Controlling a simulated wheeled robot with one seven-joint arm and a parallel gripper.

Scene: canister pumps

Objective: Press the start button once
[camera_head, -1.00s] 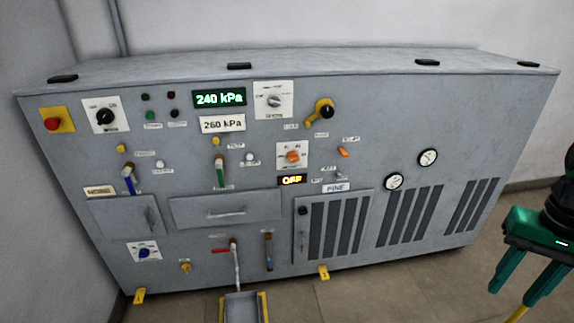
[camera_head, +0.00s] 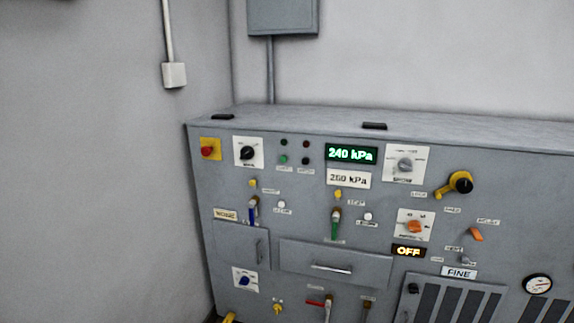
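The grey machine cabinet (camera_head: 225,172) shows its front panel in the head view. A small green button (camera_head: 283,159) sits at the panel's upper left with a small label below it, too blurred to read; it looks like the start button. A black button (camera_head: 306,161) is just right of it. Above them are a dark green lamp (camera_head: 284,142) and a dark red lamp (camera_head: 306,144); both look unlit. A green display (camera_head: 351,154) reads 240 kPa, and an amber display (camera_head: 408,251) reads OFF. My gripper is out of view.
Left of the buttons are a black rotary knob (camera_head: 247,153) and a red button on a yellow plate (camera_head: 209,149). A blue-handled lever (camera_head: 253,212) and a yellow knob (camera_head: 253,183) are below. A plain wall (camera_head: 90,170) borders the cabinet's left end.

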